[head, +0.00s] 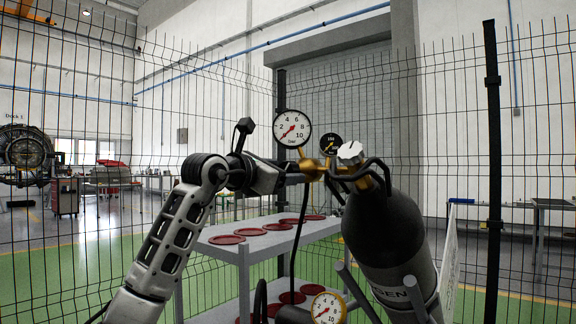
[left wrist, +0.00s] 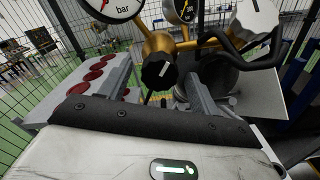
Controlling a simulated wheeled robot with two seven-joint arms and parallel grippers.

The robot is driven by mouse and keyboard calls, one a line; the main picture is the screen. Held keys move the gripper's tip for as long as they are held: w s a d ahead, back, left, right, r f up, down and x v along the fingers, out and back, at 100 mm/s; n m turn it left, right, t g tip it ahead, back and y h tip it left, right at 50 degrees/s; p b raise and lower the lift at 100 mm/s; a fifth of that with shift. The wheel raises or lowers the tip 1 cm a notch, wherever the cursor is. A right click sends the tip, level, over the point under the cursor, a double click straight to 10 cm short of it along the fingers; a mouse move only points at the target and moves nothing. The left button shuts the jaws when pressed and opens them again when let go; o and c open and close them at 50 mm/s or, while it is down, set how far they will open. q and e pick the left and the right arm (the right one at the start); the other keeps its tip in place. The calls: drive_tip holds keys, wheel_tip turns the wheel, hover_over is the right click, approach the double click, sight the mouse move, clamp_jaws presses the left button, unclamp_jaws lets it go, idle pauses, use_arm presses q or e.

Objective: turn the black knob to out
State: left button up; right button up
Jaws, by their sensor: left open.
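The black knob (left wrist: 158,71) shows in the left wrist view on a brass regulator body (left wrist: 158,43). It has a white pointer line, slightly tilted from upright. No "out" label is readable. In the head view the knob is hidden or too small to make out beside the brass regulator (head: 312,168). My left gripper (head: 299,179) is open and reaches from the left to just short of the regulator. In the left wrist view the knob is ahead of the gripper, with a visible gap and nothing held. My right gripper is in neither view.
A large gauge (head: 292,129), a small dark gauge (head: 331,145) and a white knob (head: 350,152) crowd the regulator. A dark cylinder (head: 385,235) stands tilted below. A grey shelf (head: 225,246) with red discs is behind. Mesh fencing surrounds this.

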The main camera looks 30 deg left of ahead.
use_arm(q)
drive_tip(key=shift+w+d, duration=0.1)
drive_tip(key=shift+w, duration=1.15)
drive_tip(key=c, duration=1)
drive_tip(key=shift+n+p, duration=0.3)
drive_tip(key=shift+n, duration=0.9)
drive_tip(key=shift+n+p, duration=0.45)
drive_tip(key=shift+n, duration=1.85)
drive_tip(key=shift+f, duration=0.1)
